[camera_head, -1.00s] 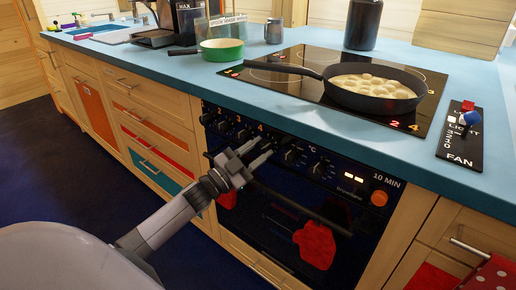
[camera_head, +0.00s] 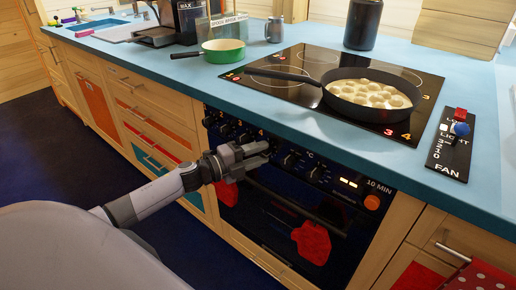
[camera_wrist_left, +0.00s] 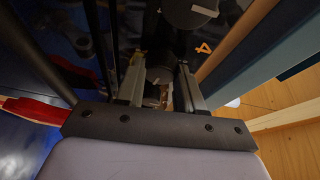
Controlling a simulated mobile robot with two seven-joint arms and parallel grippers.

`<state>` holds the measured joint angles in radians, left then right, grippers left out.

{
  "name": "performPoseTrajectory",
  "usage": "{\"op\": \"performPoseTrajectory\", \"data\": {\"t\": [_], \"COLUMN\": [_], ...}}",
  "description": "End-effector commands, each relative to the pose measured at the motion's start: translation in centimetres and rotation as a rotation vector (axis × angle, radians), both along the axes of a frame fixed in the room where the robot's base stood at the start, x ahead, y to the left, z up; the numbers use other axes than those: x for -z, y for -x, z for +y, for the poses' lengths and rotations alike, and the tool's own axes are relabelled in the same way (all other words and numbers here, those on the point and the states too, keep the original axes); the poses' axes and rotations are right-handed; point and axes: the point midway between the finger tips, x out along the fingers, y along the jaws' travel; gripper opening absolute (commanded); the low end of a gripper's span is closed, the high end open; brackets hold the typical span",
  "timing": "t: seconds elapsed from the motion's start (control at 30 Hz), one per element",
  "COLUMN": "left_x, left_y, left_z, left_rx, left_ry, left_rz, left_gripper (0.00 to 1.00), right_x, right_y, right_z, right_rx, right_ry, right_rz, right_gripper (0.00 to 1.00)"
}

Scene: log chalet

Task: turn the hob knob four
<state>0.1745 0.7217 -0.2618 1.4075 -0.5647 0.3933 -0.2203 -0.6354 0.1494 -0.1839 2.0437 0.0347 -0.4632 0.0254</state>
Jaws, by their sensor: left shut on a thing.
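The black oven front (camera_head: 275,200) carries a row of dark knobs below the worktop, with small numbers above them. The number 4 (camera_head: 261,132) shows above my left gripper (camera_head: 262,152), which reaches the panel from the left and covers the knob below that number. In the left wrist view, the number 4 (camera_wrist_left: 203,47) lies just beside the gripper (camera_wrist_left: 160,80). Its two fingers are shut on hob knob four (camera_wrist_left: 160,75), a dark round knob between them. The knob's pointer cannot be made out. My right gripper is not in view.
On the black hob (camera_head: 310,65) stands a frying pan (camera_head: 345,108) with pale pieces in it. A green pan (camera_head: 222,50) is behind. Other knobs (camera_head: 291,160) flank the gripper closely. An oven mitt (camera_head: 311,243) hangs low on the oven. The fan panel (camera_head: 449,145) is at right.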

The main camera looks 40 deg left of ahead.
Motion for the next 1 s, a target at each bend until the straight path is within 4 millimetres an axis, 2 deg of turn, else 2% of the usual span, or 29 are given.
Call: {"op": "performPoseTrajectory", "data": {"t": [0.03, 0.13, 0.43, 1.0], "left_x": [-0.3, -0.3, -0.2, 0.0], "left_y": [0.0, 0.0, 0.0, 0.0], "left_z": [0.0, 0.0, 0.0, -0.1], "left_rx": [0.001, 0.0, 0.0, 0.0], "left_ry": [-0.043, -0.12, -0.287, -0.356], "left_rz": [0.0, -0.006, -0.02, -0.027], "left_gripper": [0.06, 0.06, 0.06, 0.06], "right_x": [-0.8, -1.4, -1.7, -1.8], "right_y": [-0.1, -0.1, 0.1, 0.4], "right_z": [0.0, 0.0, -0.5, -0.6], "right_rx": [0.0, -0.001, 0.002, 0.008], "right_ry": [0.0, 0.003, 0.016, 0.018], "right_rz": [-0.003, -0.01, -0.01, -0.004], "right_gripper": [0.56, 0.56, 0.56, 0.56]}}
